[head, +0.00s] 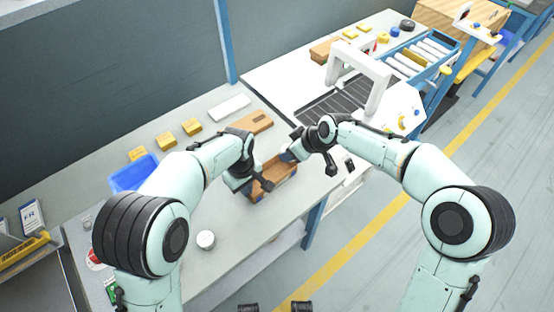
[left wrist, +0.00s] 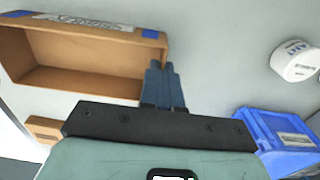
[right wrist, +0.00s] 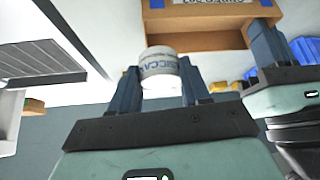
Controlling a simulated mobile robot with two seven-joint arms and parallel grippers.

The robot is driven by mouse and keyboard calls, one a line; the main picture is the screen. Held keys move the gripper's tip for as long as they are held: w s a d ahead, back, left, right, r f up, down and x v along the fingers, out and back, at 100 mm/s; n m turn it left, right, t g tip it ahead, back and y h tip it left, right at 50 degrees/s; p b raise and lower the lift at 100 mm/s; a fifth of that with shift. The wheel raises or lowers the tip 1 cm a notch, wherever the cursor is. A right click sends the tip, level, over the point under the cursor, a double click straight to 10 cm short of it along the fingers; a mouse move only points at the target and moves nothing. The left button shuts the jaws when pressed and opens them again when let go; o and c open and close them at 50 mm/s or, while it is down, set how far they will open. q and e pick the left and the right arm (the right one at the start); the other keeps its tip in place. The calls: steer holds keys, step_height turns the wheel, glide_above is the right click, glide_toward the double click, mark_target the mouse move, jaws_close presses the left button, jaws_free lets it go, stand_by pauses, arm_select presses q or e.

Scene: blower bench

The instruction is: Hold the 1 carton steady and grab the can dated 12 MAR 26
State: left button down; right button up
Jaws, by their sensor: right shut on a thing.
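The open brown carton (head: 287,185) stands on the bench between my grippers. It shows empty inside in the left wrist view (left wrist: 75,55), with a printed white label and blue tape on its rim. My left gripper (left wrist: 166,85) has its fingers together at the carton's end wall; I cannot tell whether the wall is between them. My right gripper (right wrist: 160,88) is shut on a white can (right wrist: 158,66) with blue-grey lettering, beside the carton; no date is readable. Another white can (head: 206,240) stands on the bench nearer me, also in the left wrist view (left wrist: 295,60).
A blue bin (head: 130,175) and several yellow boxes (head: 166,141) stand along the bench's back left. A brown closed box (head: 253,123) lies behind the carton. A white arch (head: 372,75) stands over a dark belt at the right. The bench front around the second can is clear.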

arm_select(q)
steer(key=shift+f, duration=0.1)
arm_select(e)
steer(key=w+d, duration=0.6)
steer(key=d, duration=0.5)
steer(key=shift+w, duration=0.25)
arm_select(q)
steer(key=c, duration=1.3)
jaws_free()
step_height(320, 180, up, 12)
steer(key=shift+r, duration=0.1)
steer(key=shift+d, duration=0.1)
arm_select(e)
steer(key=shift+d, duration=0.1)
